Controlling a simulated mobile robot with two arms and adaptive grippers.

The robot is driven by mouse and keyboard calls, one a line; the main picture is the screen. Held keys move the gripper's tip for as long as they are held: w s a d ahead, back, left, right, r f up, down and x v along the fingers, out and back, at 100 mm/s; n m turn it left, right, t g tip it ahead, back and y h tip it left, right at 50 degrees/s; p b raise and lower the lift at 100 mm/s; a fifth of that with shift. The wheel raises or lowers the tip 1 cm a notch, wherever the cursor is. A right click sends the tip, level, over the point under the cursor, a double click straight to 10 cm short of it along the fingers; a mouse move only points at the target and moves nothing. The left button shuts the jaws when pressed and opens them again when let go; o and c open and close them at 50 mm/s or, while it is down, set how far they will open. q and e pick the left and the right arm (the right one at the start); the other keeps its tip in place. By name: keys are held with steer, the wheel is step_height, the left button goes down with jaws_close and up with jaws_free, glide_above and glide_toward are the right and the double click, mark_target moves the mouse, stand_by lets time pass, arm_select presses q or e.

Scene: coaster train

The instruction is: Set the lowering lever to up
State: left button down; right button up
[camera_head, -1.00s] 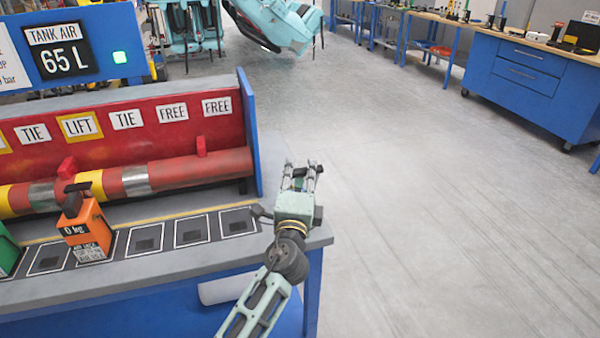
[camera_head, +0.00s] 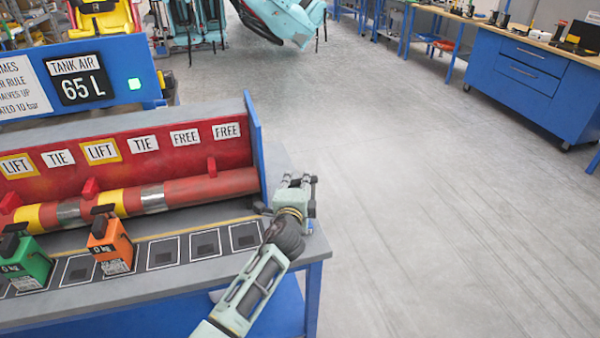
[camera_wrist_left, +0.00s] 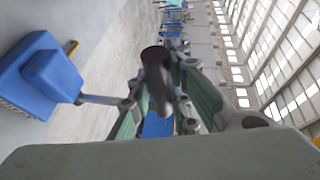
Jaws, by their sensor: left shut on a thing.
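My left gripper (camera_head: 297,180) is at the right end of the blue bench (camera_head: 311,249), beside the end panel (camera_head: 254,135). In the left wrist view its fingers (camera_wrist_left: 160,85) are shut around a dark, round-ended bar (camera_wrist_left: 154,62), which looks like the lowering lever's handle. The lever's base and its up or down setting are hidden or too small to tell. In the head view the lever cannot be made out apart from the gripper. My right gripper is not in view.
A red-backed rack holds a striped tube (camera_head: 200,188). An orange block (camera_head: 110,245) and a green block (camera_head: 27,264) stand on the bench top, left of my arm. A tank air display (camera_head: 82,87) reads 65 L. Open floor (camera_head: 420,200) lies to the right.

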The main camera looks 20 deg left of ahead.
arm_select(q)
steer(key=shift+w+a+r+g, duration=0.2)
steer(key=shift+w+a+g, duration=0.1)
steer(key=shift+w+a, duration=0.1)
steer(key=shift+w+a+f+b, duration=0.25)
steer(key=shift+w+a, duration=0.2)
steer(key=shift+w, duration=0.2)
steer(key=shift+w+a+f+b, duration=0.2)
steer(key=shift+w+a+b, duration=0.15)
steer(key=shift+w, duration=0.35)
steer(key=shift+w+a+f+b, duration=0.25)
steer(key=shift+w+a, duration=0.25)
steer(key=shift+w, duration=0.15)
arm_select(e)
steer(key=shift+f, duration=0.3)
arm_select(q)
steer(key=c, duration=1.6)
jaws_free()
steer(key=shift+w, duration=0.1)
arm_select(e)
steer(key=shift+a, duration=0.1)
